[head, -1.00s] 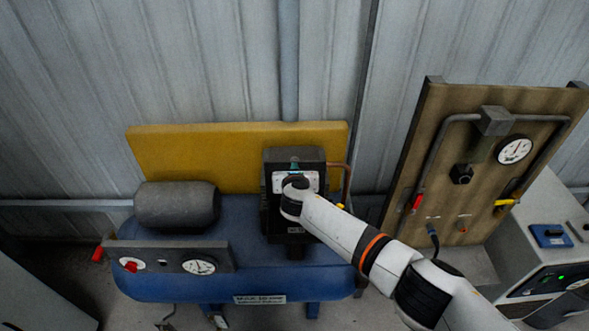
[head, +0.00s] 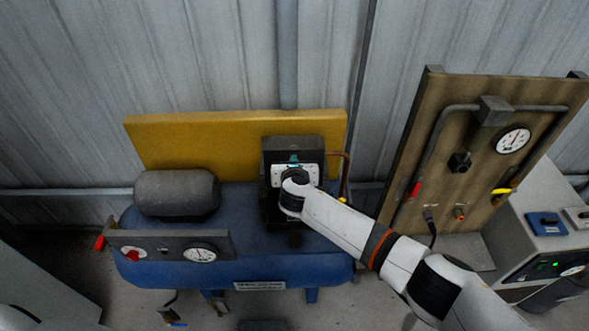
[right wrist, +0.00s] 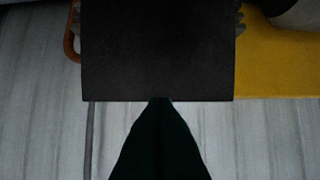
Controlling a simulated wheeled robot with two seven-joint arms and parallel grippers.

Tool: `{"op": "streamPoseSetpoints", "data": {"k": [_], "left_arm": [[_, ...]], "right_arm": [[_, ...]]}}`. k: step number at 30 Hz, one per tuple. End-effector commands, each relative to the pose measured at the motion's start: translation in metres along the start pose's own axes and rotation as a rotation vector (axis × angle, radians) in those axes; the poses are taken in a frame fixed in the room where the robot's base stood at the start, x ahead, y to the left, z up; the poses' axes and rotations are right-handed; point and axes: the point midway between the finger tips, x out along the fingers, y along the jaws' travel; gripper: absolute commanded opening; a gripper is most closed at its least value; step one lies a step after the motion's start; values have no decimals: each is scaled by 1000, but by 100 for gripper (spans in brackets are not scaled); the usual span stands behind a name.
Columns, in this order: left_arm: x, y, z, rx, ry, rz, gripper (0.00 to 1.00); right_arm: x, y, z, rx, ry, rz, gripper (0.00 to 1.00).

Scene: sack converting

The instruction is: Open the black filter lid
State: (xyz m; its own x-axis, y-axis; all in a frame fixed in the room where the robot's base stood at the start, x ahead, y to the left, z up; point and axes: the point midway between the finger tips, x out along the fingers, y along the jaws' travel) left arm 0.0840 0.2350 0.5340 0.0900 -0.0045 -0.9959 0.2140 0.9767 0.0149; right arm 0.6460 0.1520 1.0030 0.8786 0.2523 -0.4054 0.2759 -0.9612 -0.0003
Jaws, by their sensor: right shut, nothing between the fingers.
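The black filter housing (head: 315,144) stands on the blue compressor, in front of the yellow panel. In the right wrist view a flat dark panel (right wrist: 158,50), which looks like its lid, fills the upper middle. I cannot tell from these views whether the lid is raised at all. My right gripper (head: 293,159) is in front of the housing and hides much of it. In the right wrist view its dark fingers (right wrist: 160,100) are shut and empty, with the tips at the panel's edge. I cannot tell whether they touch it. My left gripper is not in view.
The blue compressor tank (head: 190,272) carries a grey motor (head: 176,193) and a gauge panel (head: 160,246) on the left. A copper pipe (head: 346,175) runs close beside the housing. A wooden gauge board (head: 470,140) stands to the right. A corrugated wall is behind.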

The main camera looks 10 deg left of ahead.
Motion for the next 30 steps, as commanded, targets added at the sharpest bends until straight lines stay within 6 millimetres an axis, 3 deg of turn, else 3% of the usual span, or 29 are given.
{"op": "streamPoseSetpoints", "data": {"k": [15,26,30], "left_arm": [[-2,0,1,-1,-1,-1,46],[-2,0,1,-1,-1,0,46],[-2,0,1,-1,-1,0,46]], "right_arm": [[-72,0,1,-1,-2,-1,0],[-84,0,2,9,-6,-1,0],[-97,-1,17,202,-65,-3,0]]}}
